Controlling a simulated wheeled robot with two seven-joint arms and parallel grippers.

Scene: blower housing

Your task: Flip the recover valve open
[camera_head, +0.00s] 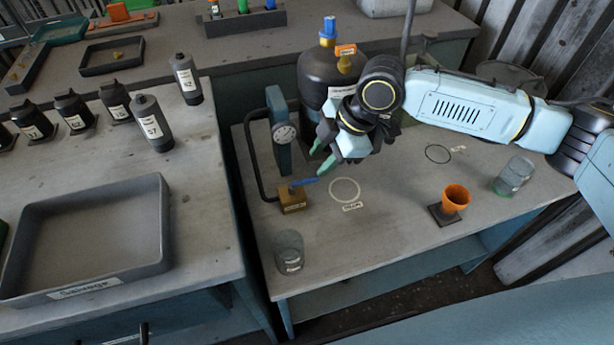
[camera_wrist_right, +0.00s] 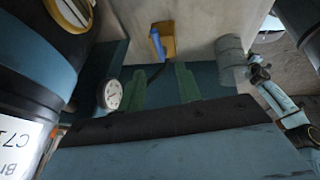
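The valve is a small brass block (camera_head: 293,199) on the right table, with a blue lever (camera_head: 304,182) on top pointing right. In the right wrist view the brass block (camera_wrist_right: 168,42) and blue lever (camera_wrist_right: 156,42) show at the top, beyond the fingertips. My right gripper (camera_head: 328,156) is above and to the right of the lever, apart from it. Its green fingers (camera_wrist_right: 161,80) stand apart with nothing between them. My left gripper is not seen in the head view; part of my other arm (camera_wrist_right: 275,95) seems to show at the right of the wrist view, too small to read.
A dial gauge (camera_head: 285,134) on a blue post and a dark bottle (camera_head: 313,85) stand behind the valve. A glass cylinder (camera_head: 289,252) stands in front. An orange cup (camera_head: 456,198) and a glass jar (camera_head: 513,177) are right. The table around the white ring (camera_head: 345,181) is clear.

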